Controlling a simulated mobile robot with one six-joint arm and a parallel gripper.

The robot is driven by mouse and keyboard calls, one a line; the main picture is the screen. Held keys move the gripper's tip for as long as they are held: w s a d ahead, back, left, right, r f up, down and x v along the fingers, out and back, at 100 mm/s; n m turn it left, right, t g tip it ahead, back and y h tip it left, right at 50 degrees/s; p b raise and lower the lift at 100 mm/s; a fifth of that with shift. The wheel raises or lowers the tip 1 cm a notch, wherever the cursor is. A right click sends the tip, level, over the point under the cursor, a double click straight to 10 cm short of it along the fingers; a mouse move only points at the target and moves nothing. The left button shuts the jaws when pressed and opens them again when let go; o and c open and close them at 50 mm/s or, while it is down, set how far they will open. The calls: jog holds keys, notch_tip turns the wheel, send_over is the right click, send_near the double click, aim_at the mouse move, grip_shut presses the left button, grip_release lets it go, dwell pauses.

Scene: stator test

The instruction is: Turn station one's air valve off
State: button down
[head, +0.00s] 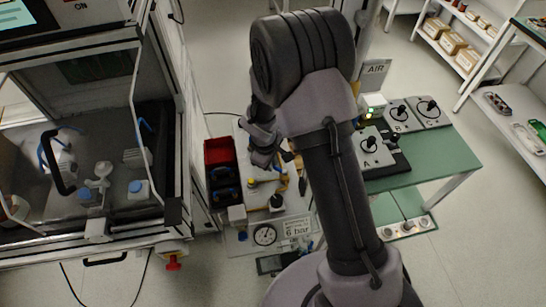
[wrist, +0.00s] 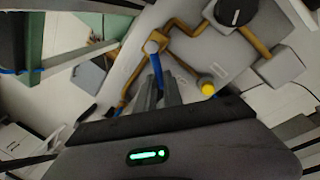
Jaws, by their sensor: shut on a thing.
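In the wrist view, a blue valve lever (wrist: 157,66) runs from a round pale pivot (wrist: 151,47) on brass-coloured pipework down between my grey fingers. My gripper (wrist: 158,93) is shut on the lever's lower end; the fingers hide that end. My arm covers part of the panel there, and I cannot make out the lever in that view.
A black knob (wrist: 236,11) and a yellow cap (wrist: 207,86) sit near the lever. A red bin (head: 218,151) stands left of the panel, beside the glazed cabinet (head: 185,115). To the right, a green table (head: 448,158) carries joystick boxes marked A (head: 369,161), B and C.

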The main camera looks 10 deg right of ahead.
aim_at(271, 183)
jog(key=n, duration=0.1)
jog(key=s+n+p, duration=0.1)
jog(key=n, duration=0.1)
jog(key=n+p, duration=0.1)
jog(key=shift+s+a+r+y, duration=0.15)
jog(key=shift+s+a+y, duration=0.15)
jog(key=shift+a+y, duration=0.1)
jog(key=shift+s+n+t+y+p, duration=0.15)
jog(key=shift+s+n+p, duration=0.25)
jog(key=shift+n, duration=0.6)
jog(key=shift+s+n+t+y+p, duration=0.15)
jog(key=shift+s+n+p, duration=0.25)
jog(key=shift+n, duration=0.6)
jog(key=c, duration=1.5)
grip_release()
jog(key=s+r+p, duration=0.1)
jog(key=r+p, duration=0.3)
jog(key=r, duration=0.1)
jog(key=s+r+p, duration=0.1)
jog(key=r+p, duration=0.3)
jog(key=r, duration=0.2)
jog(key=s+r+p, duration=0.1)
jog(key=r+p, duration=0.4)
jog(key=shift+s+r, duration=0.2)
jog(key=shift+r, duration=0.2)
